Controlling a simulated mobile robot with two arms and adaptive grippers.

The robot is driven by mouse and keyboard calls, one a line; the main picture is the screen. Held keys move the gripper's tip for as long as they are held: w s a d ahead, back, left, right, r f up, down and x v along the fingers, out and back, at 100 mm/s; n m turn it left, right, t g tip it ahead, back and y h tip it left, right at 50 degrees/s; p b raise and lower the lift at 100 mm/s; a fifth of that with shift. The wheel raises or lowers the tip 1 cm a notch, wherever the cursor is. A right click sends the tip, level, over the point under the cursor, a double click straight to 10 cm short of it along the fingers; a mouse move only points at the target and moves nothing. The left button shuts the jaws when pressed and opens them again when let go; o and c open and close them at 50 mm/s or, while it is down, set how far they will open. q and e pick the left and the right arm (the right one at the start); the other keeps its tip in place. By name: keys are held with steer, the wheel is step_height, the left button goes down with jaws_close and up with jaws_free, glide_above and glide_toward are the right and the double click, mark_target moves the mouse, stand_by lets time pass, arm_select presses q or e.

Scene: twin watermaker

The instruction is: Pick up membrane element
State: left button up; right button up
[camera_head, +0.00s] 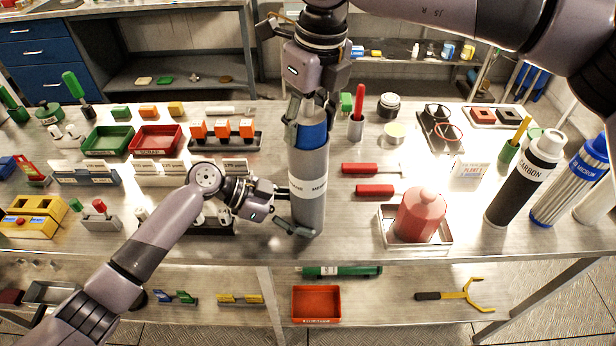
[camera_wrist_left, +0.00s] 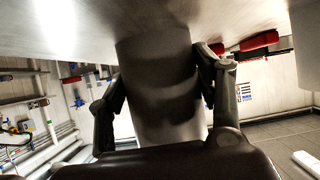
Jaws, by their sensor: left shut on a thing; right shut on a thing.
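The membrane element (camera_head: 309,173) is a grey cylinder with a blue band near its top and a white label, standing upright near the bench's front edge. My right gripper (camera_head: 308,124) comes down from above and is shut on its top end. My left gripper (camera_head: 287,211) reaches in from the left and is shut around its lower part. In the left wrist view the cylinder (camera_wrist_left: 165,95) sits between both fingers of the left gripper (camera_wrist_left: 160,105). Whether its base touches the bench cannot be told.
A red housing (camera_head: 420,214) in a metal tray, a black carbon cartridge (camera_head: 525,180) and a blue-striped cartridge (camera_head: 571,182) stand to the right. Two red-handled tools (camera_head: 372,190) lie just right of the element. A green bin (camera_head: 108,139) and red bin (camera_head: 155,138) are at left.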

steer(key=shift+r, duration=0.1)
steer(key=shift+c, duration=1.1)
steer(key=shift+r, duration=0.1)
steer(key=shift+w+r, duration=0.1)
steer(key=shift+r, duration=0.2)
step_height(320, 180, up, 27)
steer(key=shift+r, duration=0.1)
steer(key=o, duration=0.6)
steer(key=shift+c, duration=0.2)
steer(key=c, duration=0.5)
arm_select(q)
steer(key=o, duration=1.6)
arm_select(e)
steer(key=shift+c, duration=1.3)
